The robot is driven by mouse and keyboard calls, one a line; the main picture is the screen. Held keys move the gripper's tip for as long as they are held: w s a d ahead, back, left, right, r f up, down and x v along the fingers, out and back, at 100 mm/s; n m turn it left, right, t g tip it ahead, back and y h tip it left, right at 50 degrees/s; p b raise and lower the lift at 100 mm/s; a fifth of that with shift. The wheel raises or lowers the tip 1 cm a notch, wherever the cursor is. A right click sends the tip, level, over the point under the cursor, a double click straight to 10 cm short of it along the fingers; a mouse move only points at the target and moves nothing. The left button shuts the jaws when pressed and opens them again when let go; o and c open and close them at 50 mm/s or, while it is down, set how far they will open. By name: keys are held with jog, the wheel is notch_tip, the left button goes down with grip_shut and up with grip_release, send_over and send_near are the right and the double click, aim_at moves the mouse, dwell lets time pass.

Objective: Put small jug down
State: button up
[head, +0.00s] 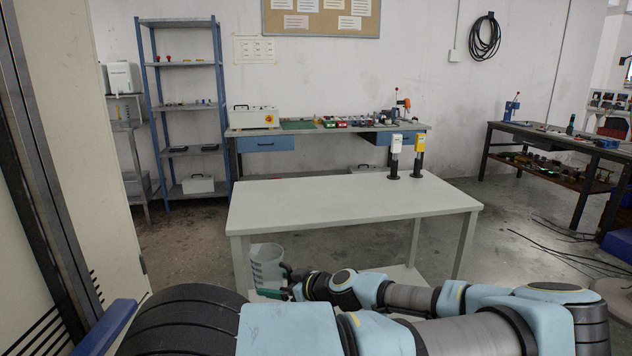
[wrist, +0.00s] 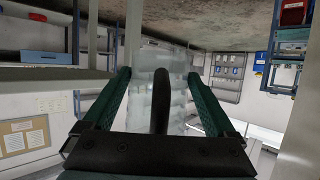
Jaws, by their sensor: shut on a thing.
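The small jug (head: 266,262) is translucent grey-white. In the head view it stands out upright below the tabletop level, beside the near left table leg. My gripper (head: 281,281) is at its right side, with green fingers, and is shut on the jug. In the wrist view the pale jug (wrist: 175,88) lies beyond the two green fingers (wrist: 157,80), with a dark bar, apparently its handle, between them. Whether the jug's base touches anything cannot be told.
A white table (head: 350,199) has a mostly clear top with two dispenser posts (head: 394,160) at its far edge. A lower shelf (head: 408,274) shows under it. A workbench (head: 330,128) with tools stands behind. A tall cabinet (head: 90,130) is close on the left.

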jog(key=shift+w+a+m+t+h, duration=0.15)
jog(key=shift+a+m+t+h, duration=0.5)
jog(key=shift+m, duration=0.25)
jog(key=shift+m+t+h, duration=0.65)
jog(key=shift+m+t, duration=0.05)
jog(key=shift+t, duration=0.05)
jog(key=shift+d+m+t+h, duration=0.4)
jog(key=shift+d+m+h, duration=0.15)
jog(key=shift+m+h, duration=0.3)
jog(key=shift+s+a+f+m+t+h, duration=0.3)
jog(key=shift+m+t+h, duration=0.1)
jog(key=shift+m+h, duration=0.15)
jog(key=shift+s+d+f+m+t+h, duration=0.15)
jog(key=shift+s+f+m+h, duration=0.3)
jog(key=shift+s+m+h, duration=0.45)
jog(key=shift+s+d+f+m+t+h, duration=0.1)
jog(key=shift+s+f+m+t+h, duration=0.15)
jog(key=shift+s+f+m+h, duration=0.55)
jog(key=shift+s+d+f+m+t+h, duration=0.1)
jog(key=shift+s+f+m+t+h, duration=0.1)
jog(key=shift+s+m+h, duration=0.7)
